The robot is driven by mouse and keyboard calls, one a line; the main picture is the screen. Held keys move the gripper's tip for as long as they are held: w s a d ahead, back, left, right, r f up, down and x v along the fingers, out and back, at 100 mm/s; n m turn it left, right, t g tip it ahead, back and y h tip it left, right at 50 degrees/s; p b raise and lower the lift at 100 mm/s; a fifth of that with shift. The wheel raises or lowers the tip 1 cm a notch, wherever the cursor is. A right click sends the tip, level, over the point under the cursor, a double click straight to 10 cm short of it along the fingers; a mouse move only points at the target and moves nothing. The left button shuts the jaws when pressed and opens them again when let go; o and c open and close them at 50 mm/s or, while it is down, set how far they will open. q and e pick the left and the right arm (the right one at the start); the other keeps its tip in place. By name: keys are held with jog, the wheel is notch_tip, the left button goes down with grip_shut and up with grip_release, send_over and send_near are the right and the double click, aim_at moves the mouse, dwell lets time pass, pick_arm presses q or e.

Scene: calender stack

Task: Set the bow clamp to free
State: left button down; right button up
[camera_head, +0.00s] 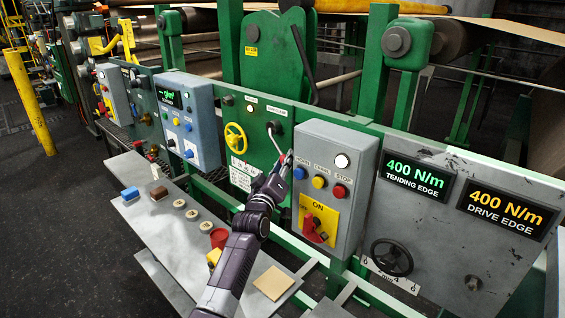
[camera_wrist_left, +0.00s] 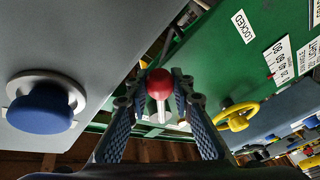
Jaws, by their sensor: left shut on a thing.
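The bow clamp appears as a pale metal lever (camera_head: 275,140) on the green panel, its shaft slanting down and right from a dark round pivot. Its red ball knob (camera_wrist_left: 160,83) sits between the two fingers of my left gripper (camera_wrist_left: 157,98) in the left wrist view. A white LOCKED label (camera_wrist_left: 243,25) is on the green panel near the lever. My right gripper is not in view.
The grey box (camera_head: 335,150) with lit buttons and a red switch (camera_head: 316,229) stands close beside my left gripper. A blue button (camera_wrist_left: 42,108) is near it in the left wrist view. A yellow handwheel (camera_head: 236,138) is to the left. A shelf (camera_head: 150,235) holds small items below.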

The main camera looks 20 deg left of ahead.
pick_arm(q)
jog(key=shift+d+r, duration=0.1)
jog(key=shift+r, duration=0.1)
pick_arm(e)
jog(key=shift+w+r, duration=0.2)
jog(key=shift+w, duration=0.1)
